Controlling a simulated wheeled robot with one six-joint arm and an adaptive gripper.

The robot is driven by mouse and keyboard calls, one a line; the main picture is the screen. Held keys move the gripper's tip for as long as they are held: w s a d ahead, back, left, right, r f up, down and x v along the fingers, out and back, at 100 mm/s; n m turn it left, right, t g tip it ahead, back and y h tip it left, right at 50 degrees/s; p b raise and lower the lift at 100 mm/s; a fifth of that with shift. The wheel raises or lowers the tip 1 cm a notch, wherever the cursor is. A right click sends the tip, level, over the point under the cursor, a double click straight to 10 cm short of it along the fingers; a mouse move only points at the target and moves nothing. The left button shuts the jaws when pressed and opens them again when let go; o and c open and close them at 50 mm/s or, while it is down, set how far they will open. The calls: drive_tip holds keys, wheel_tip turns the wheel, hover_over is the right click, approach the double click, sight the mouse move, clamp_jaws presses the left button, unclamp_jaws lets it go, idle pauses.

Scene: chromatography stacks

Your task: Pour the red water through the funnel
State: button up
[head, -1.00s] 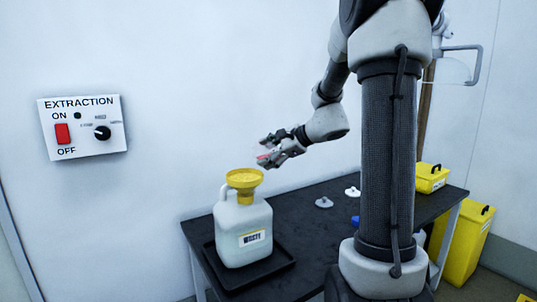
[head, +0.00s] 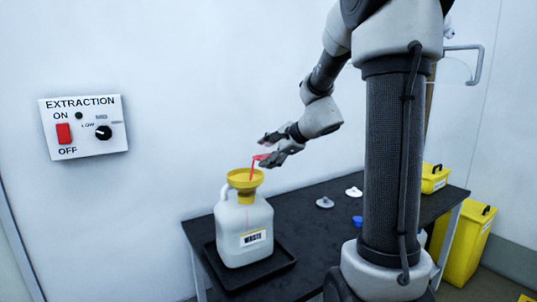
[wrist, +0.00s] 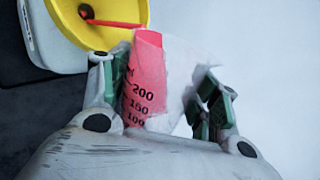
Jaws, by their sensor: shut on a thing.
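My gripper (head: 270,148) is shut on a clear graduated vessel (wrist: 148,85) holding red water, marked 200, 150 and 100 in the wrist view. The vessel is tilted above the yellow funnel (head: 245,179). A thin red stream (head: 252,168) runs from its lip down into the funnel, and the wrist view shows the stream (wrist: 112,22) reaching a red spot near the funnel's middle. The funnel sits upright in the mouth of the white jug labelled WASTE (head: 243,222). The jug stands upright. Most of the vessel is hidden by my gripper in the head view.
The jug stands on a black tray (head: 281,264) on the dark table (head: 295,215). Two pale caps (head: 325,202) and a blue object (head: 357,220) lie to its right. Yellow bins (head: 466,245) stand further right. The extraction switch box (head: 84,126) is on the wall.

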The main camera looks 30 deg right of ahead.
drive_tip(key=shift+a+n+h, duration=0.15)
drive_tip(key=shift+n+h, duration=0.15)
drive_tip(key=shift+h, duration=0.1)
drive_tip(key=shift+r, duration=0.1)
drive_tip(key=shift+a+n+h, duration=0.15)
drive_tip(key=shift+n+h, duration=0.15)
drive_tip(key=shift+h, duration=0.1)
drive_tip(key=shift+s+a+n+h, duration=0.1)
drive_tip(key=shift+a+n+h, duration=0.1)
drive_tip(key=shift+n+h, duration=0.15)
drive_tip(key=shift+a+r+n+h, duration=0.1)
drive_tip(key=shift+a+n+h, duration=0.15)
drive_tip(key=shift+h, duration=0.2)
